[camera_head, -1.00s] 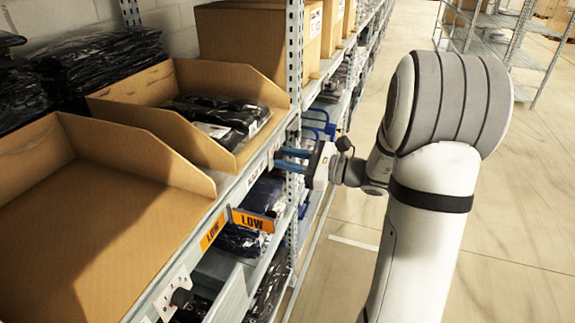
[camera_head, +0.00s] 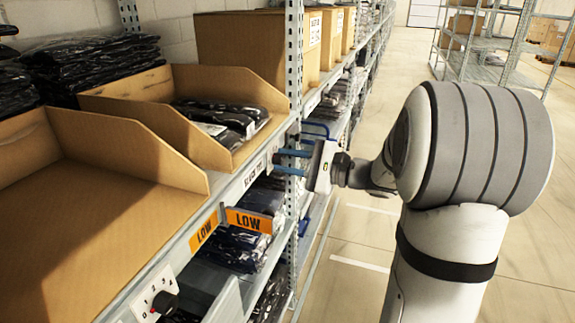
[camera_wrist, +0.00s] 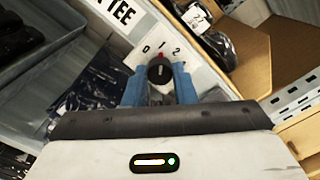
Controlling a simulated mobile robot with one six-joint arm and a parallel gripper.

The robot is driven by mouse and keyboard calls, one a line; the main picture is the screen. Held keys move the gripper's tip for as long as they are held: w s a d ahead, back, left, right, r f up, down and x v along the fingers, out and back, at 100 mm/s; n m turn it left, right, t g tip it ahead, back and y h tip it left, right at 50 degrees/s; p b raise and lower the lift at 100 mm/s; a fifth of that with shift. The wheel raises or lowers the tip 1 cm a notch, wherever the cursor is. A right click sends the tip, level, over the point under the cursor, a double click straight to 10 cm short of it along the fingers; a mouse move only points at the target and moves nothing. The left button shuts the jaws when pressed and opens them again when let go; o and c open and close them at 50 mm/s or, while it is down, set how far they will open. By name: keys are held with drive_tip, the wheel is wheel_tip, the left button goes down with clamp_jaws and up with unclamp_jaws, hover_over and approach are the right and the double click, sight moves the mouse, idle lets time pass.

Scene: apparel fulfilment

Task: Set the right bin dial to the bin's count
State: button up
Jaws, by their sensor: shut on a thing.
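The right bin (camera_head: 228,85) is an open cardboard bin on the shelf. Black bagged garments (camera_head: 215,118) with white labels lie in it, overlapping, so their exact number is hard to tell. The right bin dial (camera_wrist: 158,72) is a black knob with a red mark, on a white plate numbered 0, 1, 2. The mark points up at about 1. My gripper (camera_head: 279,161) is at the shelf edge below the right bin's front corner. In the wrist view, its blue fingers (camera_wrist: 158,88) are shut on the knob from both sides.
An empty cardboard bin (camera_head: 165,146) stands at left, with its own dial (camera_head: 165,302) on the shelf edge. Orange LOW flags (camera_head: 248,220) stick out from the edge between the dials. A metal upright (camera_head: 294,50) stands just beyond my gripper. The aisle floor (camera_head: 350,225) at right is clear.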

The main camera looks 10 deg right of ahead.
drive_tip(key=o, duration=1)
drive_tip(key=shift+d, duration=0.1)
drive_tip(key=v, duration=0.7)
drive_tip(key=shift+s+d+p, duration=0.15)
drive_tip(key=shift+d+p, duration=0.15)
drive_tip(key=shift+p, duration=0.15)
